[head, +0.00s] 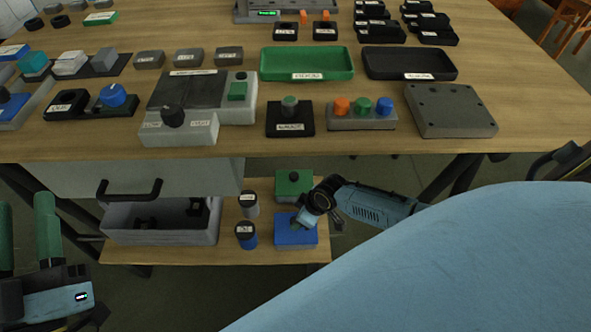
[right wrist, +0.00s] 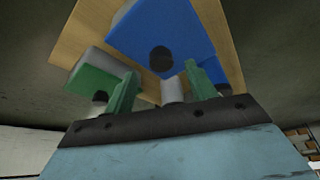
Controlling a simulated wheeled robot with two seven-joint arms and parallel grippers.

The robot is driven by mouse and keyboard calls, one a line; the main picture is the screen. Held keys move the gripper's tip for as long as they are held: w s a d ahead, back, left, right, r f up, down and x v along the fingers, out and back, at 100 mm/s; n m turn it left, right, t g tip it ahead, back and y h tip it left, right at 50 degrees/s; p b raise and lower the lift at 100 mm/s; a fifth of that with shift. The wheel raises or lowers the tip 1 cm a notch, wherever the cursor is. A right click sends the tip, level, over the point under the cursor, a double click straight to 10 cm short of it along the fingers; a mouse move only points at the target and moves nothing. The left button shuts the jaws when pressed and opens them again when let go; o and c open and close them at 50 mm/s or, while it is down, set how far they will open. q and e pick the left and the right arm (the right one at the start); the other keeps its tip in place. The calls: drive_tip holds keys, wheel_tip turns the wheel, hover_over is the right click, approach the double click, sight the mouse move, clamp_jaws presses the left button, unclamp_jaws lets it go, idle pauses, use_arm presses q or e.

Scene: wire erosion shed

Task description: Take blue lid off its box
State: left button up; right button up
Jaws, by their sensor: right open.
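The blue lid (head: 296,236) lies flat on its box on the low shelf under the table in the head view. In the right wrist view the blue lid (right wrist: 190,38) shows a round black knob (right wrist: 162,58); in the head view my right gripper covers the knob. My right gripper (right wrist: 162,76) is open, with its green fingers apart and the knob in line with the gap between them. I cannot tell how far the fingertips are from the knob. My left gripper (head: 24,208) is open and empty at the lower left of the head view, far from the box.
A green-lidded box (head: 293,184) stands just behind the blue one. Two small canisters, a grey-bodied one (head: 249,208) and a blue one (head: 246,238), stand left of it. An open grey drawer (head: 160,237) is further left. The crowded tabletop (head: 330,143) overhangs the shelf.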

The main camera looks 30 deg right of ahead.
drive_tip(key=shift+w+a+f+b, duration=0.15)
drive_tip(key=shift+a+f+b, duration=0.1)
drive_tip(key=shift+f+b, duration=0.35)
drive_tip(key=shift+w+a+f+b, duration=0.1)
drive_tip(key=shift+w+f+b, duration=0.15)
drive_tip(key=shift+f, duration=0.6)
use_arm(q)
drive_tip(key=s+r+t, duration=0.1)
drive_tip(key=r+t, duration=0.1)
drive_tip(key=s+r+t+h, duration=0.1)
drive_tip(key=t, duration=0.1)
drive_tip(key=shift+s+a, duration=0.25)
drive_tip(key=shift+s, duration=0.05)
use_arm(e)
drive_tip(key=shift+c, duration=0.4)
drive_tip(key=c, duration=1)
